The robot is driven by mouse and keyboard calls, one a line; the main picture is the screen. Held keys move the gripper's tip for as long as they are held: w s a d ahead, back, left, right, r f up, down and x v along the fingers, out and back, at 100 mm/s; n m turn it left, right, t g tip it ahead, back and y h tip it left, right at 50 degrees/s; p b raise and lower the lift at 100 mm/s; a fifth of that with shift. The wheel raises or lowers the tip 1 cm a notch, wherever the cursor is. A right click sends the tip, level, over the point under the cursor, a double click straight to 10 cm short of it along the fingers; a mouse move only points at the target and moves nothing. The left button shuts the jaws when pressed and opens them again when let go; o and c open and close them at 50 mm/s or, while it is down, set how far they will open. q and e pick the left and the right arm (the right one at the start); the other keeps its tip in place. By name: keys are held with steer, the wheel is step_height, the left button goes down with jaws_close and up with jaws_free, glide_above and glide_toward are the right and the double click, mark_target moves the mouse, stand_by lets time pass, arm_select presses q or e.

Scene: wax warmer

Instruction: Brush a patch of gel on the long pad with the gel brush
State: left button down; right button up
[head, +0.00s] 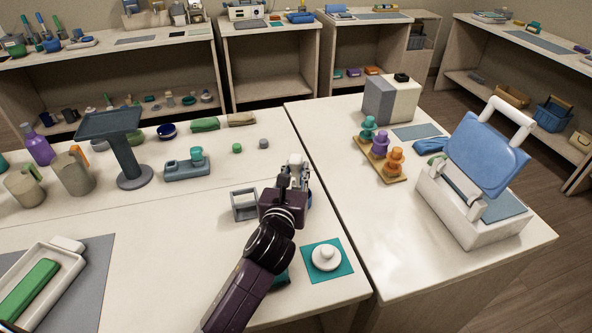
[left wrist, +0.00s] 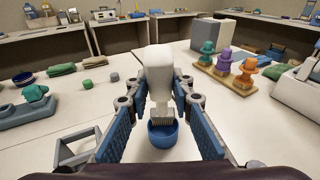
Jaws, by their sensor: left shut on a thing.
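My left gripper (head: 297,177) is shut on the gel brush (left wrist: 159,72), a white brush with a thick rounded handle. In the left wrist view the brush hangs upright between the blue finger pads, bristles (left wrist: 160,117) down. The bristles are over or inside a small blue bowl (left wrist: 163,136); I cannot tell whether they touch its contents. In the head view the gripper mostly hides the bowl. A long green pad (head: 30,291) lies in a white tray (head: 69,262) at the lower left, far from the gripper; it may be the long pad. My right gripper is not in view.
A grey open box (head: 244,205) stands just left of the gripper. A white lidded dish on a teal mat (head: 340,264) is near the front right edge. A dark grey stand (head: 128,150) rises at left. The table between box and tray is clear.

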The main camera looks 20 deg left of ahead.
mark_target(296, 156)
arm_select(q)
steer(key=shift+f, duration=0.15)
steer(key=shift+f+b, duration=0.3)
steer(key=shift+f, duration=0.3)
stand_by(1.0)
step_height(296, 156, up, 7)
steer(key=p, duration=0.8)
steer(key=shift+r+p, duration=0.1)
steer(key=shift+p, duration=0.25)
stand_by(0.5)
